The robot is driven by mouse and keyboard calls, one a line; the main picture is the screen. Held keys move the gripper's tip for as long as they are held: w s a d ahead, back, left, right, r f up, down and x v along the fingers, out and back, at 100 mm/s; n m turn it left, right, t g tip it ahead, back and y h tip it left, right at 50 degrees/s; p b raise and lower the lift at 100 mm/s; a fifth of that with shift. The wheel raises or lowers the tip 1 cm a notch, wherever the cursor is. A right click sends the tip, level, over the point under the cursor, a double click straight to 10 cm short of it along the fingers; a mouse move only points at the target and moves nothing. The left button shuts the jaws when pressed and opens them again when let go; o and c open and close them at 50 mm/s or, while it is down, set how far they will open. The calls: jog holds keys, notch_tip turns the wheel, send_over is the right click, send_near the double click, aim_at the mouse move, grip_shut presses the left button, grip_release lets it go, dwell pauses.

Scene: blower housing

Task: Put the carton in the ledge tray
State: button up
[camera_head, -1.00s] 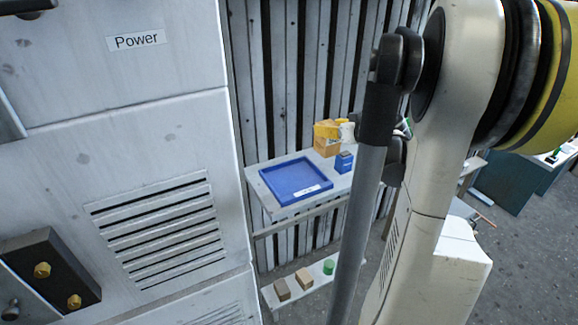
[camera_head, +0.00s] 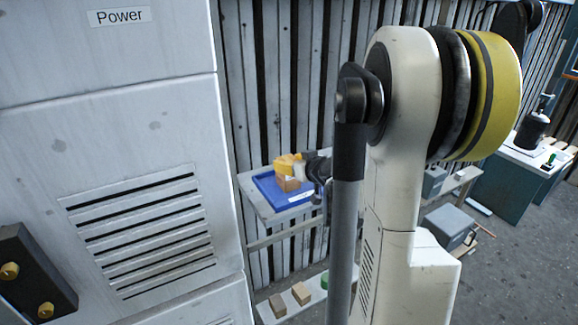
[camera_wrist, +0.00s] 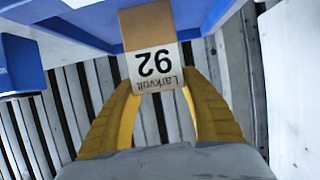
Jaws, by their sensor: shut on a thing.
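The carton (camera_head: 289,184) is a small brown box with a white label. In the wrist view the carton (camera_wrist: 148,28) shows its label, "Larkvolt 92", upside down. My gripper (camera_head: 290,164) has yellow fingers and is shut on the carton; in the wrist view my gripper (camera_wrist: 158,88) has one finger on each side of it. The blue ledge tray (camera_head: 264,185) lies on a pale ledge, and the carton overlaps its right part in the head view. The tray's blue side (camera_wrist: 213,16) shows beyond the carton in the wrist view. I cannot tell whether the carton touches the tray.
A blue box (camera_wrist: 18,66) is at the left of the wrist view, near the tray. A lower shelf (camera_head: 290,300) holds small blocks. A large white cabinet (camera_head: 110,180) fills the left of the head view. A slatted wall (camera_head: 285,90) stands behind the ledge.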

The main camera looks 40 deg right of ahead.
jog(key=o, duration=1.3)
jog(key=shift+f, duration=0.1)
jog(key=shift+r, duration=0.2)
jog(key=p+v, duration=0.3)
jog(key=v, duration=0.9)
jog(key=shift+p, duration=0.35)
